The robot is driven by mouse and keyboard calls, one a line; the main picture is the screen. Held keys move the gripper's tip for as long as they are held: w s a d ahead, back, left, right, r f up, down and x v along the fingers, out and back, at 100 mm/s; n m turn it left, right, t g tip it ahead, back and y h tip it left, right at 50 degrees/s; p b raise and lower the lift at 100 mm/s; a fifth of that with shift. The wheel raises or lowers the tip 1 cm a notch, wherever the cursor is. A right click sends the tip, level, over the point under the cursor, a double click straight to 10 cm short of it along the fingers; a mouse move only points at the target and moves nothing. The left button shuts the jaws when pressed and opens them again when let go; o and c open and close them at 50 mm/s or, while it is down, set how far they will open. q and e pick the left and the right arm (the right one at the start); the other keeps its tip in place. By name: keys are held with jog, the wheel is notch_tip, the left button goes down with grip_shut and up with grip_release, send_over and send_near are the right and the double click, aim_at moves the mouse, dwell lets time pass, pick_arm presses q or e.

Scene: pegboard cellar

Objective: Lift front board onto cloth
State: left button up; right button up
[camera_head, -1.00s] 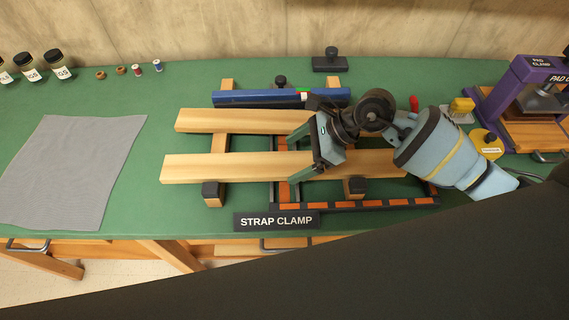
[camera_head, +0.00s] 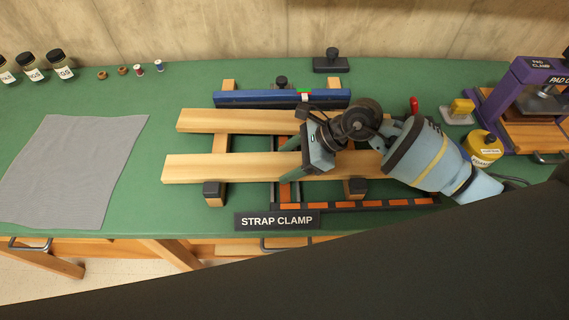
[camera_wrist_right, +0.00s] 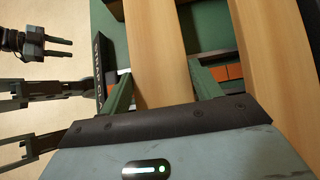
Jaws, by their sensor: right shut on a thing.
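The front board (camera_head: 215,168), a long pale plank, lies across the wooden bars of the strap clamp; it shows in the right wrist view (camera_wrist_right: 157,45). My right gripper (camera_head: 292,160) is shut on it near mid-length, with green fingers on its two long sides, also seen in the wrist view (camera_wrist_right: 170,88). I cannot tell any gap between the board and the bars. The grey cloth (camera_head: 75,170) lies flat and empty at the left.
The back board (camera_head: 225,120) lies parallel behind, beside a blue bar (camera_head: 250,98). A black-capped post (camera_head: 214,190) and the STRAP CLAMP sign (camera_head: 277,221) stand in front. Jars (camera_head: 60,65) and spools are back left. A yellow bottle (camera_head: 484,150) and purple pad clamp (camera_head: 500,95) are right.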

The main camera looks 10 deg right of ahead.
aim_at(288, 167)
jog(key=shift+r, duration=0.2)
